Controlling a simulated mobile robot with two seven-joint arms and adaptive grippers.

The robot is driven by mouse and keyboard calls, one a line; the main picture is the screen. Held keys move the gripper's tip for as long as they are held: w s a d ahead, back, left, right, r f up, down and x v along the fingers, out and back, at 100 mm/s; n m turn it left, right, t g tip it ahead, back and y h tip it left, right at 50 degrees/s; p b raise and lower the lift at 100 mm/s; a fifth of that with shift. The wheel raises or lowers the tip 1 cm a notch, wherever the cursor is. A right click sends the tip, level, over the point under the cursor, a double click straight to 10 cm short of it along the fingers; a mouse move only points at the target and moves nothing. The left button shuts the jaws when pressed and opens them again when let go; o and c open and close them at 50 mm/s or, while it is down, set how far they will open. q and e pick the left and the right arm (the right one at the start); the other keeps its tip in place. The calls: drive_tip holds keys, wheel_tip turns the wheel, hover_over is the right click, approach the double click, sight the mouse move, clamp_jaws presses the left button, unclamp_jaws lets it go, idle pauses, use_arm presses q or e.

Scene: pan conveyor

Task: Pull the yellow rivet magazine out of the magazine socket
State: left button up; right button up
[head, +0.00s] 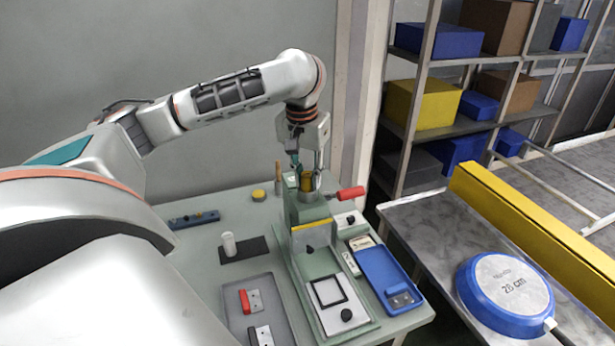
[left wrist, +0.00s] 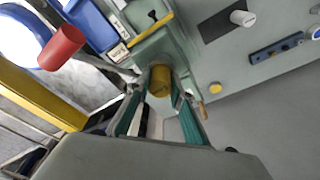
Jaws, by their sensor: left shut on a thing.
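The yellow rivet magazine (head: 307,183) stands upright at the top of the green press-like fixture, in its grey socket (head: 309,197). In the left wrist view the magazine (left wrist: 160,80) shows as a yellow cylinder between the fingertips. My left gripper (head: 307,172) comes down from above and is shut on the magazine. In the left wrist view my left gripper (left wrist: 160,95) has its green-padded fingers on either side of it. How deep the magazine sits in the socket is hidden. My right gripper is not in view.
A red handle (head: 351,193) sticks out right of the fixture. A blue tray (head: 385,275) lies to the right, a grey tray (head: 258,305) in front. A white cup (head: 229,244) stands on a dark mat. A blue round pan (head: 505,294) lies on the metal conveyor.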

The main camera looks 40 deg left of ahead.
use_arm(q)
drive_tip(key=shift+r, duration=0.1)
drive_tip(key=shift+r, duration=2.05)
wheel_tip(320, 180, up, 8)
drive_tip(key=shift+f, duration=0.2)
drive_tip(key=shift+f, duration=0.1)
